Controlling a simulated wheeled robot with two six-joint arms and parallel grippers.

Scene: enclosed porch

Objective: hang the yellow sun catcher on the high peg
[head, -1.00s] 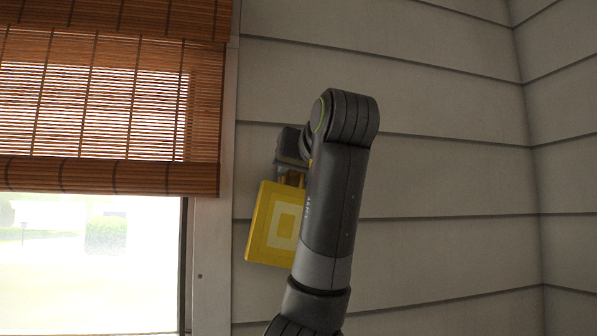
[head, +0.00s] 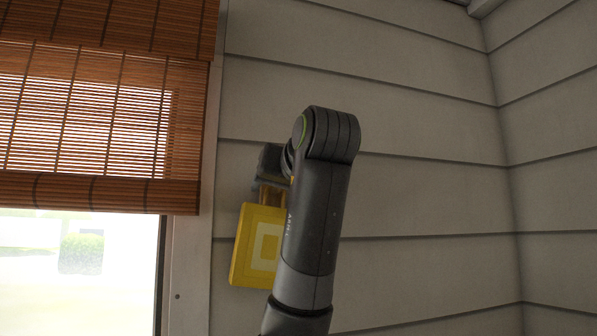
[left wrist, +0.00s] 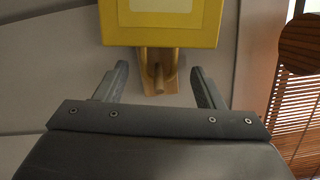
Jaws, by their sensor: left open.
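The yellow sun catcher (head: 243,250), a square plate with a paler square centre, is upright against the siding wall, partly behind my left arm. It shows cut off at the top of the left wrist view (left wrist: 210,20). A tan wooden peg (left wrist: 159,82) on a small backing stands at the sun catcher's upper edge. The sun catcher appears to hang from it, but I cannot make out the loop clearly. My left gripper (left wrist: 160,68) is open and empty, its fingers apart on either side of the peg without visibly touching. In the head view the arm partly hides it.
A window with a brown slatted blind (head: 90,110) and a white frame (head: 190,240) is at the left. The siding wall (head: 420,190) is bare to the right, up to a corner. My right arm is out of view.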

